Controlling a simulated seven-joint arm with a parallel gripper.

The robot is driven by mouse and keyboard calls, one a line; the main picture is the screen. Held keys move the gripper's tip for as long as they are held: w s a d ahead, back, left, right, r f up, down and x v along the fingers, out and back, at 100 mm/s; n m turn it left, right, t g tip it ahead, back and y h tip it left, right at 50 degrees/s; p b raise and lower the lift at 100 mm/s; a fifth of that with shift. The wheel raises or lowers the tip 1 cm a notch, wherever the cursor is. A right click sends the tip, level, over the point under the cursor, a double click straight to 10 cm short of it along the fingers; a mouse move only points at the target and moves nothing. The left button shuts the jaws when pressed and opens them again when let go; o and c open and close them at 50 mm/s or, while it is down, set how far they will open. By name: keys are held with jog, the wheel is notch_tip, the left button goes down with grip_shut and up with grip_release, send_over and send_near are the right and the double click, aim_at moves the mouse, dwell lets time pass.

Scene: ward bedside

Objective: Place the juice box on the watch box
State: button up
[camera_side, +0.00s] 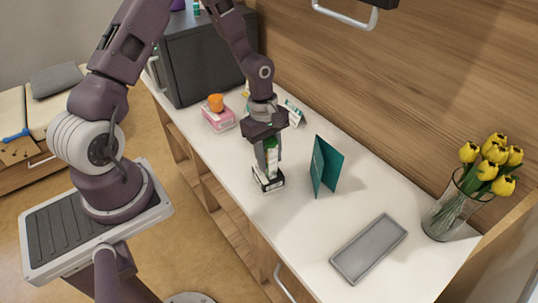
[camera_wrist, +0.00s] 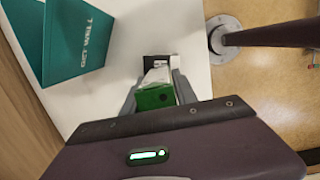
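The juice box (camera_side: 271,150), green at its top, is upright between the fingers of my gripper (camera_side: 268,160). In the wrist view its green end (camera_wrist: 156,97) and a pale side show, with a finger of my gripper (camera_wrist: 156,90) against each side. The gripper looks shut on it. The watch box (camera_side: 269,184), small, black and white, lies on the white counter directly below the juice box. In the wrist view a dark part of it (camera_wrist: 158,61) shows beyond the juice box. Whether the juice box touches it or hangs just above is hard to tell.
A teal card (camera_side: 325,166) stands right of my gripper. A grey tray (camera_side: 369,248) and a vase of yellow tulips (camera_side: 452,210) are farther right. A pink item with an orange top (camera_side: 218,113) and a dark cabinet (camera_side: 203,62) are to the left.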

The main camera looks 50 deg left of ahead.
jog(key=o, duration=0.4)
jog(key=shift+o, duration=0.2)
jog(key=r, duration=0.4)
jog(key=a+r, duration=0.1)
jog(key=r, duration=0.7)
jog(key=shift+a, duration=0.35)
jog(key=s+d+r+m+t+y, duration=0.25)
jog(key=s+r+m, duration=0.55)
jog(key=r, duration=0.4)
jog(key=s+d+r+m+t, duration=0.1)
jog(key=s+d+r+m, duration=0.1)
jog(key=s+m, duration=0.3)
jog(key=s+d+r+m+t, duration=0.2)
jog(key=s+m, duration=0.3)
jog(key=s, duration=0.2)
jog(key=shift+r+h, duration=0.35)
jog(key=shift+r, duration=0.05)
